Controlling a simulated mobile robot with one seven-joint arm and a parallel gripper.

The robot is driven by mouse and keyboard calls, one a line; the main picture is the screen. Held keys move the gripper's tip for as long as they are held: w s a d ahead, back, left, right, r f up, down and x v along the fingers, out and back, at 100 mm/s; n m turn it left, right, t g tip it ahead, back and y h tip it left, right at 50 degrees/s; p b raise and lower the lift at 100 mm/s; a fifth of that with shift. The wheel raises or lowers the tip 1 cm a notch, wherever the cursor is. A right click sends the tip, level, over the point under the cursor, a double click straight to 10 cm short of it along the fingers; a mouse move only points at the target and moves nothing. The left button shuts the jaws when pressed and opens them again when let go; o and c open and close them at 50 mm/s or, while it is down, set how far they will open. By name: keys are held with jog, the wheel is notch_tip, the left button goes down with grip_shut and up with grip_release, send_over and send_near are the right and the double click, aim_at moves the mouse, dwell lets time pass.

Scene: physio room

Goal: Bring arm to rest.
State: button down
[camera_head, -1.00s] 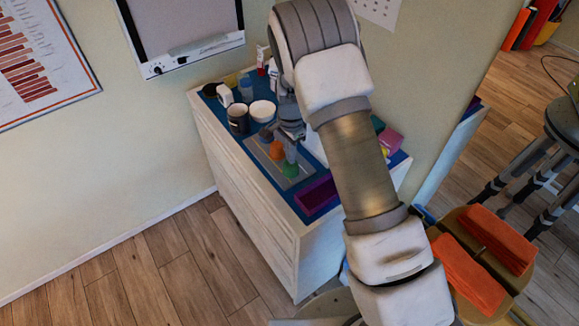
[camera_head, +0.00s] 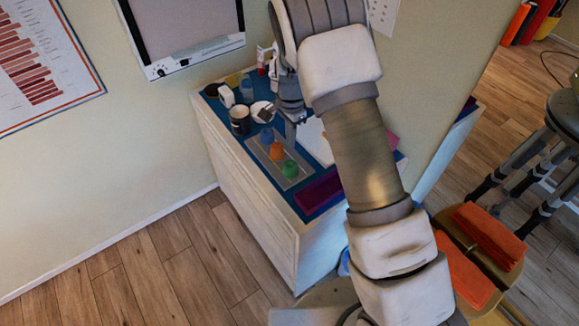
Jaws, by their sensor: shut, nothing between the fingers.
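My arm reaches from the lower right up over a white cabinet (camera_head: 250,190) with a blue top. My gripper (camera_head: 291,136) hangs above the cabinet top, shut and empty, pointing down. Below it a grey tray (camera_head: 262,158) holds a row of small items: a blue one (camera_head: 267,136), an orange one (camera_head: 276,152) and a green one (camera_head: 289,168). The gripper appears apart from them. My arm hides part of the cabinet's right side.
A dark mug (camera_head: 240,121), a white bowl (camera_head: 258,107) and small bottles stand at the cabinet's back left. A purple box (camera_head: 318,193) lies near the front edge. A stool (camera_head: 565,115) stands at right, with orange cloths (camera_head: 488,236) lower right. Floor at left is clear.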

dwell(0.3)
jog(key=s+d+r+n+t, duration=0.1)
jog(key=s+d+r+n, duration=0.15)
jog(key=r, duration=0.45)
jog(key=s+d+r+n+y, duration=0.1)
jog(key=s+d+r, duration=0.1)
jog(key=s+r, duration=0.35)
jog(key=s+d+r+n+t, duration=0.1)
jog(key=s+d+r, duration=0.1)
jog(key=r, duration=0.7)
jog(key=s+d+r+n+t, duration=0.1)
jog(key=s+d+r+n, duration=0.1)
jog(key=s, duration=0.7)
jog(key=s+d+r+n+t+h, duration=0.1)
jog(key=s+d+r+n+t, duration=0.1)
jog(key=s, duration=0.8)
notch_tip(320, 180, up, 3)
jog(key=d+n, duration=0.1)
jog(key=n, duration=0.1)
jog(key=shift+s+d+r+n+t, duration=0.15)
jog(key=shift+d+r+n+t, duration=0.1)
jog(key=shift+n+t, duration=0.1)
